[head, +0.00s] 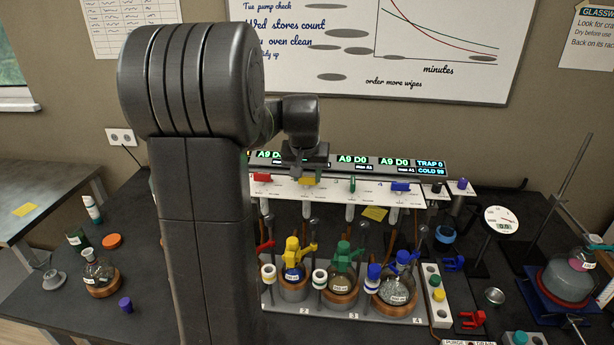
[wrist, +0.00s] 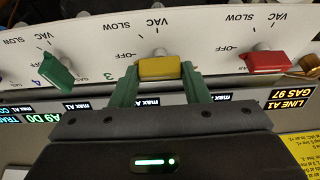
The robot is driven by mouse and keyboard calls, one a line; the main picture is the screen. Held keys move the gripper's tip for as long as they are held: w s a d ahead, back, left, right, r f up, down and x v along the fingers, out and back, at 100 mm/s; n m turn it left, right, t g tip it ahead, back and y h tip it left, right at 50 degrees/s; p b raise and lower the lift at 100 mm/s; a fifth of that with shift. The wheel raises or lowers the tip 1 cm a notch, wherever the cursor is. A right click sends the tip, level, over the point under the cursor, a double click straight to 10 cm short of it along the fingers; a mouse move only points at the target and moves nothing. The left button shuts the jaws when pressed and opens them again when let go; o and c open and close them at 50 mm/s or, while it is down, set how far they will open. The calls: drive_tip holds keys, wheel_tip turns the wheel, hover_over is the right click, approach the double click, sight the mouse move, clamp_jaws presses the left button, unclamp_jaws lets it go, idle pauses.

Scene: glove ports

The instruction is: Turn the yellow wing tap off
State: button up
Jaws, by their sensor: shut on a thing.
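The yellow wing tap (wrist: 158,68) sits on the white sloping panel in the wrist view, its wing lying level across the picture. An OFF mark is to its left, with VAC and SLOW above. My gripper (wrist: 160,73) has its green fingers on either side of the wing and is shut on it. In the head view the yellow tap (head: 308,181) shows just below my gripper (head: 308,172), which partly covers the panel and display behind.
A red tap (wrist: 267,62) and a green tap (wrist: 57,72) flank it closely in the wrist view. In the head view a blue tap (head: 400,187) is farther right. Flasks with coloured clamps, such as a green clamp (head: 343,250), stand below the panel.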

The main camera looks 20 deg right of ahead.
drive_tip(key=shift+f, duration=0.15)
drive_tip(key=o, duration=1)
drive_tip(key=b+v, duration=0.2)
drive_tip(key=v, duration=1.1)
drive_tip(key=shift+r, duration=0.45)
drive_tip(key=p+x, duration=0.2)
drive_tip(key=x, duration=1.1)
drive_tip(key=shift+f, duration=0.4)
drive_tip(key=shift+r, duration=0.1)
